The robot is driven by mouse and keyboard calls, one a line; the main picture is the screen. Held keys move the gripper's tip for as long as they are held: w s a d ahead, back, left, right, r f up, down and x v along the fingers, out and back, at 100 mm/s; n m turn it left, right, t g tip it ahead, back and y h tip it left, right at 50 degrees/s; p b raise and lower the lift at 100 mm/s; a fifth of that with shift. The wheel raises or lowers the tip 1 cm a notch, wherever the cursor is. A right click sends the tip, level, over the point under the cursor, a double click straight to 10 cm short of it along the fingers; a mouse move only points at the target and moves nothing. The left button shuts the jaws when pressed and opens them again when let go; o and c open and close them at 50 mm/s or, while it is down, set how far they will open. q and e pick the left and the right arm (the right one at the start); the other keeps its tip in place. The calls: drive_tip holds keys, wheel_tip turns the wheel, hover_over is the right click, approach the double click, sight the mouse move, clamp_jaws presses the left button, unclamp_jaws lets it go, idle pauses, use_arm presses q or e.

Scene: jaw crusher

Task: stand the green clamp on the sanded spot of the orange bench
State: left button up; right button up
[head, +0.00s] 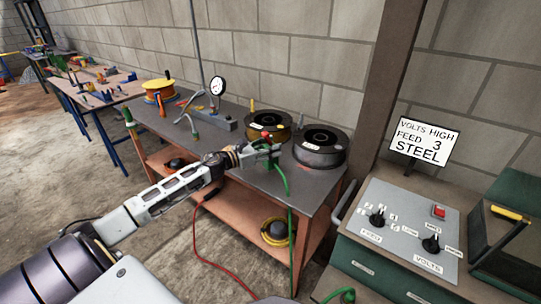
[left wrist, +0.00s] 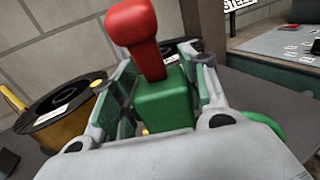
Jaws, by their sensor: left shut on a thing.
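The green clamp (left wrist: 165,100) is a green block with a red handle, held between the fingers of my left gripper (left wrist: 150,95) in the left wrist view. In the head view the left gripper (head: 262,152) is shut on it above the right part of the orange bench (head: 225,148), which has a dark grey top and orange lower frame. A green cable (head: 291,225) hangs from the clamp over the bench's front edge. I cannot make out the sanded spot. Whether the clamp touches the top is unclear. My right gripper is not in view.
Two spools, one yellowish (head: 268,127) and one dark (head: 320,146), stand right behind the gripper. A gauge (head: 217,87) and a yellow reel (head: 161,91) stand farther left. A control panel (head: 408,225) is at right. The bench's front left top is mostly clear.

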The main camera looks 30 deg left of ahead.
use_arm(q)
drive_tip(key=shift+f, duration=1.55)
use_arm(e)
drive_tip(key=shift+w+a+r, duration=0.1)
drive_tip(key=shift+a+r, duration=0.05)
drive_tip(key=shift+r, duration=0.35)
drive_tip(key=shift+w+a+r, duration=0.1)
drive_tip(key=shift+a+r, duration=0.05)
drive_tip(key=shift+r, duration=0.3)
use_arm(q)
drive_tip(key=shift+b, duration=0.3)
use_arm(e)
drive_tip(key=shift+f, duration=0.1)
use_arm(q)
drive_tip(key=shift+f, duration=0.1)
drive_tip(key=o, duration=1.1)
drive_tip(key=shift+f, duration=0.1)
drive_tip(key=shift+c, duration=0.2)
drive_tip(key=o, duration=0.3)
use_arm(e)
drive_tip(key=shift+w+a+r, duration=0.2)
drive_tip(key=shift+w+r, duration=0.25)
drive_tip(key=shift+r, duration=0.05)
